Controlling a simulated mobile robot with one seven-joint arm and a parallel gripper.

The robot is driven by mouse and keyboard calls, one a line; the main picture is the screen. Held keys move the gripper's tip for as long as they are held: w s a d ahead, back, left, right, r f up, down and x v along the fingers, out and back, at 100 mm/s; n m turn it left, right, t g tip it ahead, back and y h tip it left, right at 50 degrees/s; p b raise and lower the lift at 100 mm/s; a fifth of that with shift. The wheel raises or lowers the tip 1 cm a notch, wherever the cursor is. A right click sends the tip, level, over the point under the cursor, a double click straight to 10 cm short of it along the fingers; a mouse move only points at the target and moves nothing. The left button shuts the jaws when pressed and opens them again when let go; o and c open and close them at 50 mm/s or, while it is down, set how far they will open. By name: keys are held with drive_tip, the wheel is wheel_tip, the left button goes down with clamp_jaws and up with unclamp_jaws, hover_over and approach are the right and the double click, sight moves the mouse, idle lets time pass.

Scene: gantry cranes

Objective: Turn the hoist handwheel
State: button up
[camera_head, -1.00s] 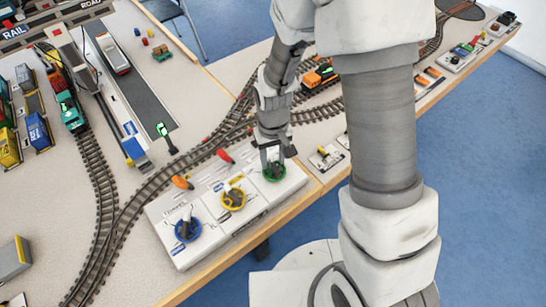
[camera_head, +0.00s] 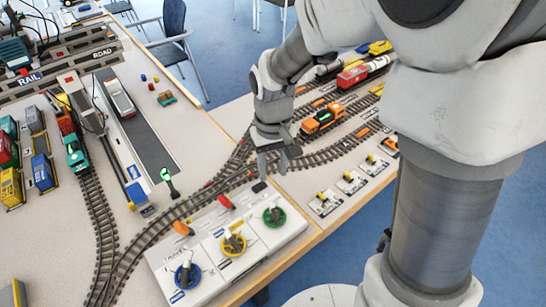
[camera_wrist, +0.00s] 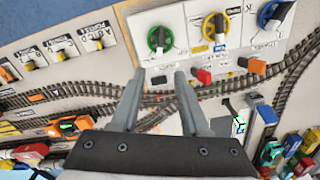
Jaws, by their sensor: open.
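A white control box (camera_head: 206,254) carries three handwheels in a row: green (camera_head: 274,215), yellow (camera_head: 233,244) and blue (camera_head: 187,274). Each has a dark grip across it. "TRAVEL" seems to be lettered near the blue wheel; I cannot read which one is marked hoist. In the wrist view the green wheel (camera_wrist: 159,39) lies beyond my fingertips, with the yellow (camera_wrist: 215,26) and blue (camera_wrist: 274,14) wheels to its right. My gripper (camera_head: 272,168) is open and empty, behind the green wheel and apart from it. Its fingertips (camera_wrist: 160,76) show on either side of a black lever.
Black (camera_head: 259,187), red (camera_head: 225,202) and orange (camera_head: 182,228) levers stand along the box's back edge. Model tracks (camera_head: 215,188) run behind it, with an orange locomotive (camera_head: 322,119) farther right. Small switch plates (camera_head: 350,182) lie right of the box.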

drive_tip(key=shift+r, duration=1.25)
